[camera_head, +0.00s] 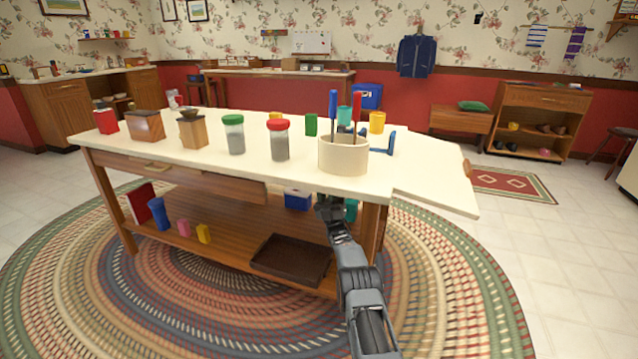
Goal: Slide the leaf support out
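The kitchen worktable (190,158) has a cream top and a wooden frame. A cream leaf (435,180) extends from its right end and looks slightly lower at its near corner. I cannot clearly make out the leaf support; the underside of the leaf is hidden. My gripper (328,207) is in front of the table's right part, below the top's near edge. Its fingers are small and dark, and their opening is unclear.
A cream crock (343,155) with screwdrivers stands near the top's front edge, above my gripper. Jars, a grinder and cups stand along the top. A dark tray (291,258) lies on the lower shelf.

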